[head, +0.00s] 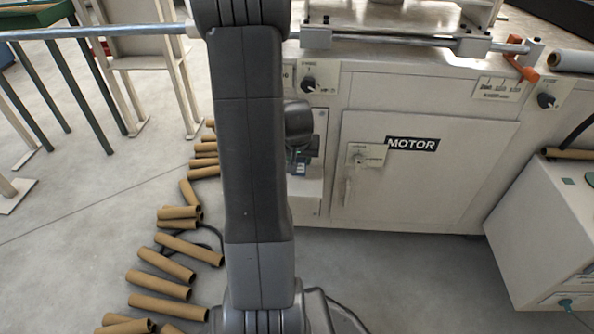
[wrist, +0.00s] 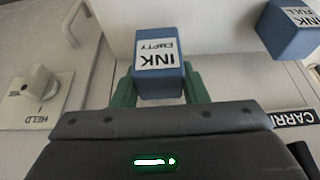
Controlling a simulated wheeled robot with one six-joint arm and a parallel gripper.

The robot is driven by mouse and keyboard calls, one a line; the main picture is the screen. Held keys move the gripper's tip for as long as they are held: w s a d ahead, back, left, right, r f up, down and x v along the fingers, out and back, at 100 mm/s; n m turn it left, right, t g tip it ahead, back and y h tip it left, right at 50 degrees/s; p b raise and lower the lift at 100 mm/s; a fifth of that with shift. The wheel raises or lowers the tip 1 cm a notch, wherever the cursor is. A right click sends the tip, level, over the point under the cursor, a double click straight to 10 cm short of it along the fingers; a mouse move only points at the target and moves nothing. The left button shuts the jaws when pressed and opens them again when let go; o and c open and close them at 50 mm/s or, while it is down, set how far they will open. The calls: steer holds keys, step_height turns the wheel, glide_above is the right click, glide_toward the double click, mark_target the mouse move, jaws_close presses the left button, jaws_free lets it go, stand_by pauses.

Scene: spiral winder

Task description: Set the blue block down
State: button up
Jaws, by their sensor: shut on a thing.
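A blue block (wrist: 160,84) with a white label reading "INK EMPTY" is between the green fingers of my gripper (wrist: 160,88) in the wrist view. The fingers are shut on its sides, and its label faces my camera. I cannot tell whether its far side touches anything. A second blue block (wrist: 286,36), labelled "INK FULL", is at the upper right, apart from my gripper. In the head view my arm hides most of the gripper, and I cannot make out either block.
A knob (wrist: 37,83) marked "HELD" is on the pale panel at left in the wrist view. A dark "CARRI..." sign (wrist: 295,118) is at right. In the head view, the machine front has a "MOTOR" door (head: 430,185). Several cardboard tubes (head: 165,262) lie on the floor at left.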

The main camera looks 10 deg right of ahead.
mark_target(299, 167)
steer(key=shift+f+b, duration=0.75)
steer(key=shift+f, duration=1)
steer(key=shift+f, duration=0.15)
steer(key=o, duration=1)
steer(key=shift+r, duration=0.35)
steer(key=p+v, duration=0.4)
steer(key=v, duration=0.7)
steer(key=shift+s+a+r+p, duration=0.1)
steer(key=shift+s+r+p, duration=0.15)
steer(key=shift+p, duration=0.05)
